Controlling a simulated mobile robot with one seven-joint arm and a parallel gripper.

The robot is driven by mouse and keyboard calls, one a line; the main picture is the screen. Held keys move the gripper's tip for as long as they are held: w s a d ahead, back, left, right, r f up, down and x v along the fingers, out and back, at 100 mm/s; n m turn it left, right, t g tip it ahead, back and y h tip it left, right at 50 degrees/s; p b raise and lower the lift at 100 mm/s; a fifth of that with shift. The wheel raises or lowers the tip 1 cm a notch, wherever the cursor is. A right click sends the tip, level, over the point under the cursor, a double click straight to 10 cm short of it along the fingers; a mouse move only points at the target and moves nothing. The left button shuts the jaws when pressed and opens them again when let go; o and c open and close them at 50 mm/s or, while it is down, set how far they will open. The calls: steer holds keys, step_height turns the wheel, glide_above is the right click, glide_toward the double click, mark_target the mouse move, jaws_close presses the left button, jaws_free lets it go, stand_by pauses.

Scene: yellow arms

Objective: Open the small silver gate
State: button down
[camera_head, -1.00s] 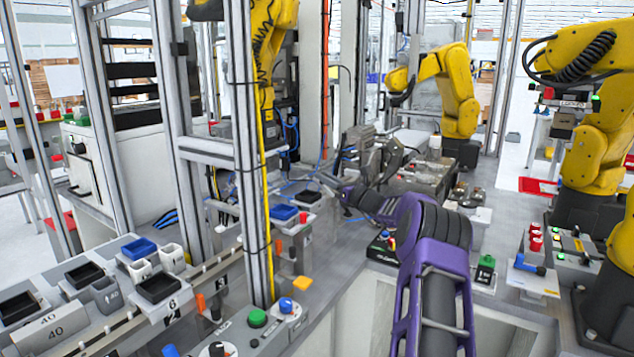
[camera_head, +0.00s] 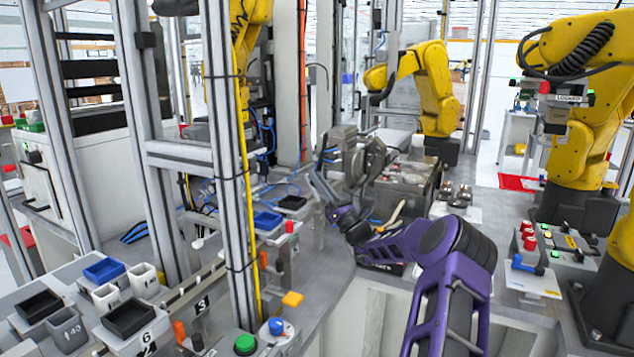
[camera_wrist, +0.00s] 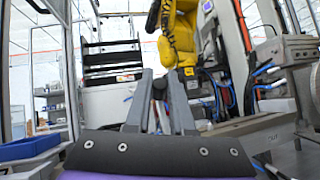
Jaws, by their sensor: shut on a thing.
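My gripper (camera_wrist: 160,90) shows in the wrist view with its two grey fingers close together and pointing away from the camera. They are shut on a small dark upright piece (camera_wrist: 159,84), mostly hidden between them. In the head view my purple arm reaches left, and my gripper (camera_head: 318,178) is small there, beside a grey rounded metal machine (camera_head: 345,160). I cannot clearly make out the small silver gate in either view, nor tell whether the dark piece belongs to it.
A silver frame post (camera_head: 228,150) with a yellow cable stands left of my gripper. Yellow robot arms (camera_head: 432,92) stand behind and at the right. Trays and cups (camera_head: 105,270) fill the left bench. A tan-handled tool (camera_head: 396,214) lies near my forearm.

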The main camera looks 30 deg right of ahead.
stand_by(0.3)
steer(key=c, duration=0.8)
jaws_free()
steer(key=shift+o, duration=0.2)
steer(key=v, duration=1.2)
steer(key=shift+f, duration=0.1)
